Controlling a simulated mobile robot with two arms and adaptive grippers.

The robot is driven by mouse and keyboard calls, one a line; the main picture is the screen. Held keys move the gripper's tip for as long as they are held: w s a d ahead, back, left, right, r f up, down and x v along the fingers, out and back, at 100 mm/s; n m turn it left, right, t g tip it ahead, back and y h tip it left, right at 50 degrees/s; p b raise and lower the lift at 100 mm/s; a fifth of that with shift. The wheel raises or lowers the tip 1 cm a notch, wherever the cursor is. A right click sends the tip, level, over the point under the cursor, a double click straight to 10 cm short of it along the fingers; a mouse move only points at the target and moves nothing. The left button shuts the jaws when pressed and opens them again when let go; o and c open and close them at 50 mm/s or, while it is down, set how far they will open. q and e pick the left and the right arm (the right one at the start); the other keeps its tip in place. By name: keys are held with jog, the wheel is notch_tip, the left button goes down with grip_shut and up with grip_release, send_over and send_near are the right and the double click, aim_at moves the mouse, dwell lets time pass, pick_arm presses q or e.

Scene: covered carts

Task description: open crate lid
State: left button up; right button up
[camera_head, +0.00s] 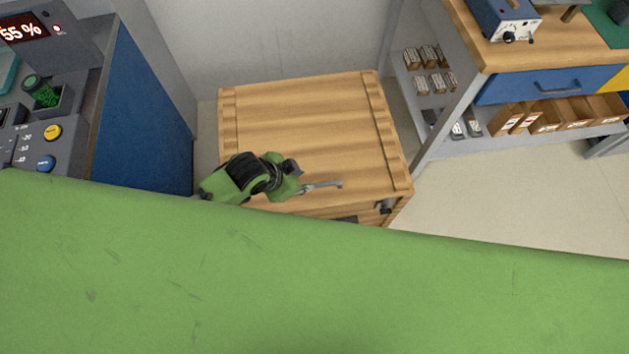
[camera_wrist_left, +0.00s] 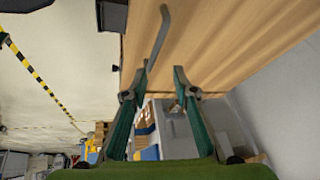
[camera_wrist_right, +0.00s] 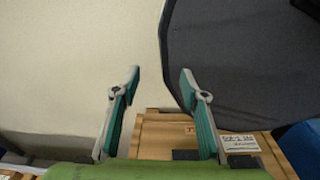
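The wooden crate (camera_head: 393,210) stands on the floor with its plank lid (camera_head: 310,125) lying flat and shut on it. My left gripper (camera_head: 299,187) is over the lid's front part, pointing right. My right gripper (camera_wrist_right: 160,82) is open and empty, outside the head view.
A blue-sided console (camera_head: 145,110) stands left of the crate. A workbench (camera_head: 510,65) with shelves of small boxes stands on the right. A dark panel (camera_wrist_right: 240,60) and a wooden box (camera_wrist_right: 155,130) lie beyond the right gripper. My green body blocks the lower head view.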

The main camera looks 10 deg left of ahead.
pick_arm(q)
notch_tip(320, 180, up, 4)
jog(key=m+g, duration=0.1)
jog(key=m, duration=0.3)
send_near(317, 185)
jog(key=b+x, duration=0.1)
jog(key=x, duration=0.7)
grip_shut()
